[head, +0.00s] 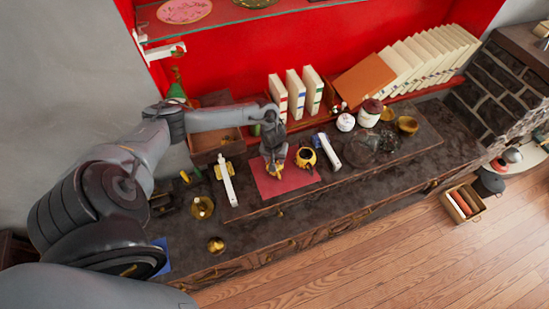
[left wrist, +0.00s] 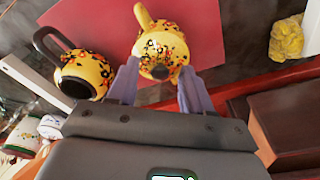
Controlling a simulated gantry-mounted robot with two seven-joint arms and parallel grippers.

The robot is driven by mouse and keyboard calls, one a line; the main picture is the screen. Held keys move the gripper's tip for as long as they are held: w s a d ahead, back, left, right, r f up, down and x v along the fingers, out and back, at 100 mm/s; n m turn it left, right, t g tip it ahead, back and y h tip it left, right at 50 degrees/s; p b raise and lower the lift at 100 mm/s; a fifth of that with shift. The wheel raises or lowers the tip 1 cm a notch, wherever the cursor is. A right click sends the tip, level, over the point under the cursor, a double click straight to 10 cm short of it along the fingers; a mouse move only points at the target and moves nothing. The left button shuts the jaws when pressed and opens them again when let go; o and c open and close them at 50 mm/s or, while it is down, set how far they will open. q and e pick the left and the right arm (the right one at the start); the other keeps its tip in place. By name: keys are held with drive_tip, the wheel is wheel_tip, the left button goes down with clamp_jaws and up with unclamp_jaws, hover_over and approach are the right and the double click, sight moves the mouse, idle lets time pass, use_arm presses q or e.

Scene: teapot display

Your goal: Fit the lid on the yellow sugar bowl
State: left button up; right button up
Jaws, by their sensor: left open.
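A yellow bowl with a dark open top (head: 306,157) stands on the red mat (head: 290,186). The left wrist view shows the bowl (left wrist: 88,72) with dark flower patterns and a black curved handle. In the head view the left gripper (head: 274,168) partly hides the piece. My right gripper is not visible.
White-handled tools (head: 228,182) (head: 330,152) lie to both sides of the mat. White jars (head: 346,122) and a glass dish (head: 374,146) stand at the right. Books (head: 296,95) line the back. A wooden box (head: 217,145) is behind left. A brass pot (head: 202,207) is at the front left.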

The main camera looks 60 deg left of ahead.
use_arm(q)
wheel_tip(320, 180, up, 11)
drive_tip(key=d+p, duration=0.1)
drive_tip(key=shift+s+f, duration=0.15)
drive_tip(key=shift+s, duration=0.25)
drive_tip(key=shift+s, duration=0.1)
